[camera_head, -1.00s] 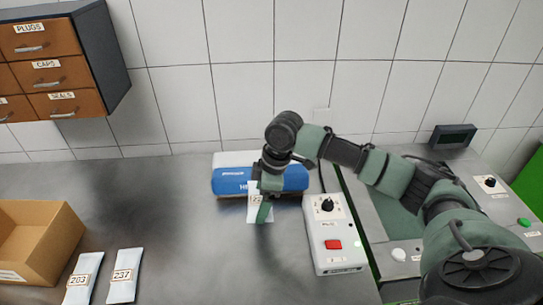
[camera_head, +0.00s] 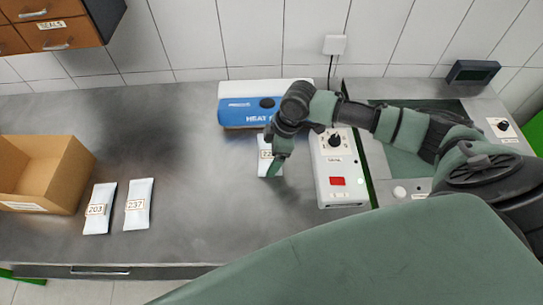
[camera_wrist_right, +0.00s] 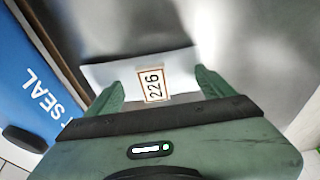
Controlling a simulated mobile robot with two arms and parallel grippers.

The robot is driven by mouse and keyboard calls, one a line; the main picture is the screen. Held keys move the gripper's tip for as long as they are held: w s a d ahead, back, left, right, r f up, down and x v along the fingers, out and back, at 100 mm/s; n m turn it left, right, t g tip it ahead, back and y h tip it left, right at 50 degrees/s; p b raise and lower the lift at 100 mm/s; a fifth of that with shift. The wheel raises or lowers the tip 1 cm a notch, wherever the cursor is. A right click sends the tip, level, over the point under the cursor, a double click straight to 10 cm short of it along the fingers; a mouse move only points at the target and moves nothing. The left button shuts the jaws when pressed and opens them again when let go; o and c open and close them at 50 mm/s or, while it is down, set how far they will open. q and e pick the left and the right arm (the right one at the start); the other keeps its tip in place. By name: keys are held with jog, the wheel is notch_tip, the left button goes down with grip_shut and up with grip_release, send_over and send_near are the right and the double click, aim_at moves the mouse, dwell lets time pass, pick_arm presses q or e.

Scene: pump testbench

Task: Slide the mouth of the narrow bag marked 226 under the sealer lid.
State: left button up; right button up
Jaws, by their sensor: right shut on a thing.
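The narrow white bag marked 226 (camera_head: 266,165) is held by my right gripper (camera_head: 275,160), just in front of the heat sealer. In the right wrist view the bag (camera_wrist_right: 105,73) shows its 226 label between the fingers of the right gripper (camera_wrist_right: 160,88). The heat sealer (camera_head: 235,115) has a blue front and a white top. Its blue face also shows at the left of the right wrist view (camera_wrist_right: 35,85). My left gripper is not in view.
A white control box (camera_head: 340,180) with a knob and red switch stands right of the bag. Bags marked 203 (camera_head: 99,209) and 237 (camera_head: 138,205) lie on the left of the metal bench, by a cardboard box (camera_head: 75,175). The bench between is clear.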

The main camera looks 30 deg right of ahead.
jog(key=shift+w+d+b, duration=0.25)
jog(key=shift+w+b, duration=0.05)
jog(key=shift+w, duration=0.2)
jog(key=shift+w+d+b, duration=0.25)
jog(key=shift+w+b, duration=0.25)
jog(key=shift+w, duration=0.05)
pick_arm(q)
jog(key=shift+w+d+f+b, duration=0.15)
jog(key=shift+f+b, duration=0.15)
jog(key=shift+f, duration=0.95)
pick_arm(e)
jog(key=shift+w+d, duration=0.3)
jog(key=shift+w, duration=0.35)
jog(key=shift+w+d, duration=0.3)
jog(key=shift+w, duration=0.3)
jog(key=shift+r, duration=0.1)
jog(key=o, duration=1.6)
jog(key=shift+r, duration=0.1)
jog(key=shift+w+d, duration=0.1)
